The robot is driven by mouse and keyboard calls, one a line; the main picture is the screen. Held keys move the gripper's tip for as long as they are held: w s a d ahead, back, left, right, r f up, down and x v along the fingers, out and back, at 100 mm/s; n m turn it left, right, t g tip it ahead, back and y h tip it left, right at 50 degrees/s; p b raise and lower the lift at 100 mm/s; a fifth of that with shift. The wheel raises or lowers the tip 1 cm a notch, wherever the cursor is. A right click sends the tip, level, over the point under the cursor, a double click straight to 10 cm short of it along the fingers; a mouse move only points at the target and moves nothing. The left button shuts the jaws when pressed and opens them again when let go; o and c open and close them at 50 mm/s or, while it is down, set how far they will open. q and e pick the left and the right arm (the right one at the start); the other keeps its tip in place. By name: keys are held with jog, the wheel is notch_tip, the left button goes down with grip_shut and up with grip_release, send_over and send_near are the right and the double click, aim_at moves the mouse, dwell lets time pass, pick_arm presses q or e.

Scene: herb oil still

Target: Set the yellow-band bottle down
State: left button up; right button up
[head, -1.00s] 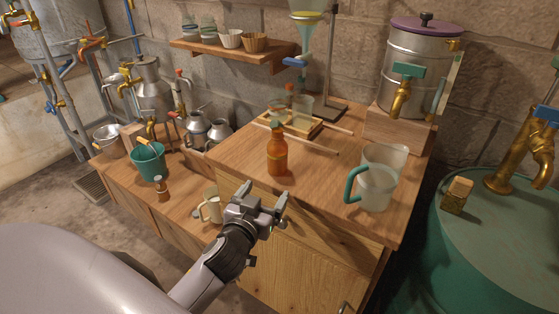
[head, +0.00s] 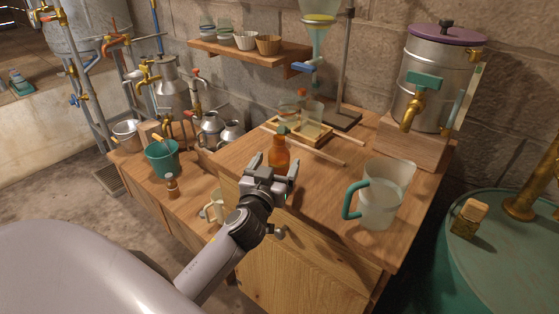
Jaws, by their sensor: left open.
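An amber bottle (head: 279,151) with a dark green cap stands upright on the wooden cabinet top (head: 316,188). Its lower part is hidden behind my left gripper (head: 271,169), so its band does not show now. My left gripper is open at the cabinet's front edge, with its fingers pointing toward the bottle. In the picture the fingertips overlap the bottle's lower body. I cannot tell whether the bottle is between the fingers or just beyond them. My right gripper is not in view.
A glass jug (head: 384,197) with a teal handle stands to the right. A wooden tray (head: 306,133) with glassware and a rod (head: 318,150) lie behind the bottle. A cream mug (head: 216,207) and a small corked bottle (head: 172,187) are on the lower bench at left.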

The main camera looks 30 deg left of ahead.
aim_at(281, 147)
pick_arm(q)
jog(key=x, duration=0.3)
jog(key=shift+w+f, duration=0.15)
jog(key=shift+w+a, duration=0.15)
jog(key=shift+w, duration=0.3)
jog(key=c, duration=1.3)
jog(key=shift+r+p, duration=0.7)
jog(key=shift+r, duration=0.7)
notch_tip(281, 147, up, 17)
jog(key=p, duration=0.3)
jog(key=shift+p, duration=0.3)
